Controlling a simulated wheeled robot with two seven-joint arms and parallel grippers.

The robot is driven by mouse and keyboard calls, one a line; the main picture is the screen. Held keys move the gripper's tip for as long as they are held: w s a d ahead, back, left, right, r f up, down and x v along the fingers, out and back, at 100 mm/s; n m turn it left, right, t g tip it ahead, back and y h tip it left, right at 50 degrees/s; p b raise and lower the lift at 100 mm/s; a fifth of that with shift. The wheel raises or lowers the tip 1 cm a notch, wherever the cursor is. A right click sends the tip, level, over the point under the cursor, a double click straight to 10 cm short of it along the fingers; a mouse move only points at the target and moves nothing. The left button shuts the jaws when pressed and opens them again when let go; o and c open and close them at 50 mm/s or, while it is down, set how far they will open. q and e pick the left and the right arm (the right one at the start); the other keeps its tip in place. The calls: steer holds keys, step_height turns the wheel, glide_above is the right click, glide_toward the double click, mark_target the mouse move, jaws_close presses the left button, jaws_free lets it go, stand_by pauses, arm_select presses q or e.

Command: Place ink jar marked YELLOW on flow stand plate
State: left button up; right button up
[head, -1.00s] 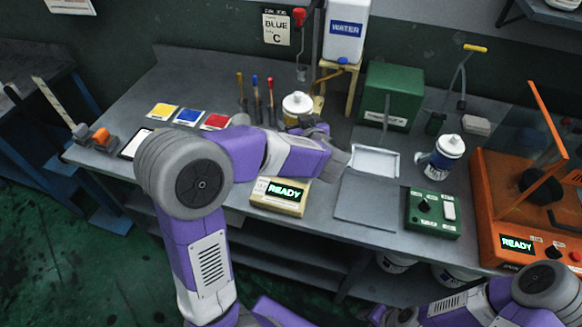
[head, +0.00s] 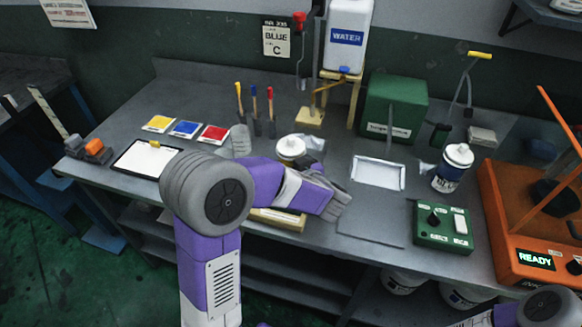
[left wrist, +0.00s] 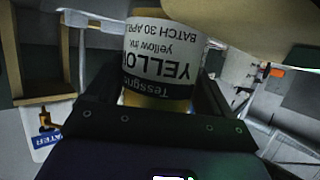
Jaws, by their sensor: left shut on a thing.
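The ink jar (head: 291,146) has a white lid and shows just behind my left forearm in the head view. In the left wrist view the jar (left wrist: 162,52) fills the middle, with its label upside down, reading YELLO and BATCH 30 APR. My left gripper (left wrist: 158,90) is shut on it, one dark finger on each side. In the head view my left gripper (head: 312,158) is mostly hidden behind my forearm. A small beige stand with a flat base plate (head: 309,117) is behind the jar, apart from it; I take it for the flow stand. My right gripper is out of view.
The beige box (head: 278,218) is partly covered by my left arm. Several tools (head: 255,112) stand left of the beige stand; a WATER tank (head: 347,35) is behind it. A white tray (head: 378,172), a green control box (head: 442,225) and another jar (head: 453,167) are to the right.

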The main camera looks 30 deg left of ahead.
arm_select(q)
steer(key=shift+r, duration=0.2)
steer(key=shift+f, duration=0.15)
steer(key=o, duration=1.2)
steer(key=shift+f, duration=0.1)
steer(key=shift+o, duration=0.2)
steer(key=shift+r, duration=0.25)
steer(key=p+v, duration=0.3)
steer(key=v, duration=0.8)
steer(key=shift+p, duration=0.3)
steer(key=shift+s+d+r, duration=0.1)
steer(key=shift+s+d, duration=0.2)
steer(key=shift+d, duration=0.15)
